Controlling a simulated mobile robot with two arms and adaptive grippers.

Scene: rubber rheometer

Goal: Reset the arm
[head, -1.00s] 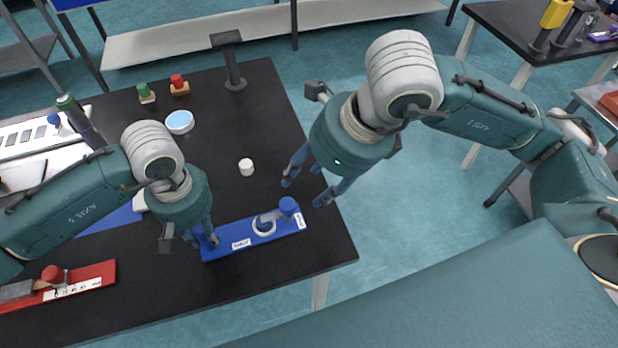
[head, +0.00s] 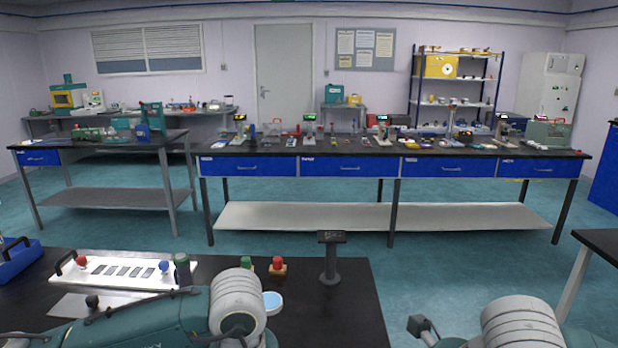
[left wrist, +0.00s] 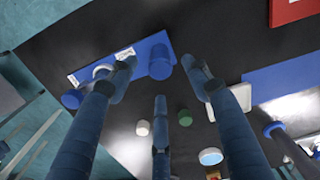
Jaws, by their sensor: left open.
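My left arm (head: 235,305) and my right arm (head: 520,325) show only in part along the bottom of the head view. Neither gripper shows there. In the left wrist view my left gripper (left wrist: 159,80) has its fingers spread, with nothing between them. Beyond the fingertips is the black table with a blue board (left wrist: 152,52) that bears white labels and a white ring. A blue knob (left wrist: 72,98) shows at the board's left end. The fingers partly hide the board, and no contact with it can be made out. My right gripper is out of view.
On the near table (head: 340,315) stand a dark post (head: 330,257), red (head: 277,266) and green (head: 247,265) knobs, a round blue-topped dish (head: 272,304) and a white panel. A long bench (head: 400,152) with instruments stands beyond open floor.

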